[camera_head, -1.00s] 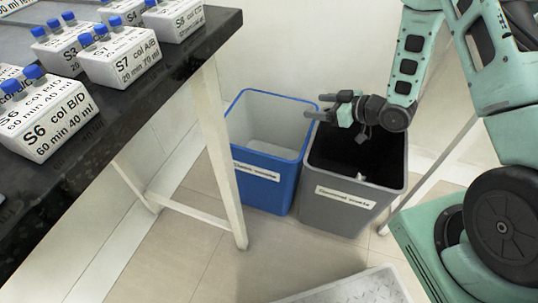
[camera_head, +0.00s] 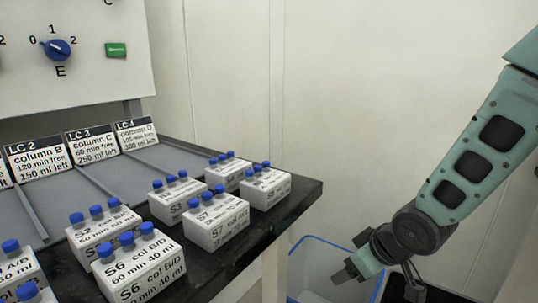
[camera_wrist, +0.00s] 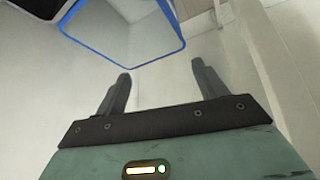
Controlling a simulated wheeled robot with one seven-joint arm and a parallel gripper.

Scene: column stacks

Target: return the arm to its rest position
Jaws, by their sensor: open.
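My arm reaches down from the upper right in the head view, elbow bent, with my gripper (camera_head: 350,270) at its lower end, in front of the white wall and close to the blue-rimmed bin (camera_head: 326,238). In the wrist view my gripper (camera_wrist: 160,70) has its two dark fingers spread apart with nothing between them. The blue rim of the bin (camera_wrist: 172,54) lies beyond the fingertips in that view.
A dark bench (camera_head: 311,187) at left carries several white labelled blocks with blue caps, such as S7 (camera_head: 216,222) and S6 (camera_head: 140,270). A panel (camera_head: 88,82) with a blue knob (camera_head: 57,49) stands behind. The wall area at centre is clear.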

